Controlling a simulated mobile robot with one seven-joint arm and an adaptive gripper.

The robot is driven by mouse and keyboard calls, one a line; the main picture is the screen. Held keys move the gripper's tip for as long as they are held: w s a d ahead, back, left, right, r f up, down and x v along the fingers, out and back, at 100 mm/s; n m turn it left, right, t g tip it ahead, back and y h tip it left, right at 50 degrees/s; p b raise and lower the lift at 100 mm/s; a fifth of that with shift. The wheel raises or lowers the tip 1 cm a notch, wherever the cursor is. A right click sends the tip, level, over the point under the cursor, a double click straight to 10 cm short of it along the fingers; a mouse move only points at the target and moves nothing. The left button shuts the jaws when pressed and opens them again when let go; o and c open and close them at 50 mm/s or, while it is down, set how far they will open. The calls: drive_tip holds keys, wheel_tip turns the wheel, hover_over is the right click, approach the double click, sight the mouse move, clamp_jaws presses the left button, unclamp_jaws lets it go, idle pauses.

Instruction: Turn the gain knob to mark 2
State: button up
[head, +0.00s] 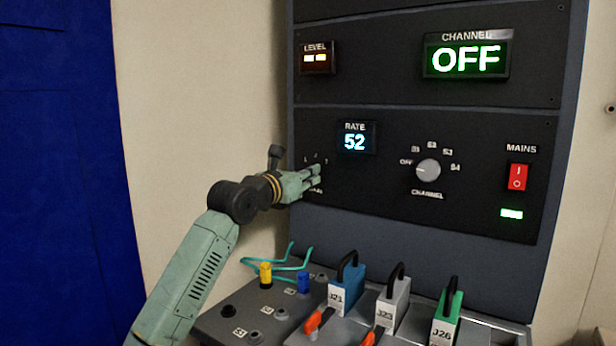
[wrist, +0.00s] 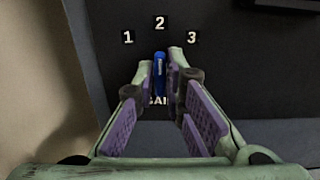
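The gain knob (wrist: 160,74) is a narrow blue knob on a black panel, seen in the wrist view below the marks 1, 2 and 3. It stands nearly upright, its upper end towards mark 2 (wrist: 159,23). My gripper (wrist: 160,72) has a fingertip close against each side of the knob and looks shut on it. The word GAIN below is partly covered by the fingers. In the head view my gripper (head: 316,177) reaches the left side of the panel and hides the knob.
Right of the gain knob are the RATE display (head: 356,138) reading 52, the channel knob (head: 428,170) and the red mains switch (head: 518,177). The CHANNEL display (head: 467,57) reads OFF. Below, a bench (head: 222,318) holds handled plugs and cables.

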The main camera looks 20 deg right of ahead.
drive_tip(key=o, duration=0.3)
drive_tip(key=shift+o, duration=0.2)
drive_tip(key=v, duration=1.2)
drive_tip(key=shift+s+r, duration=0.1)
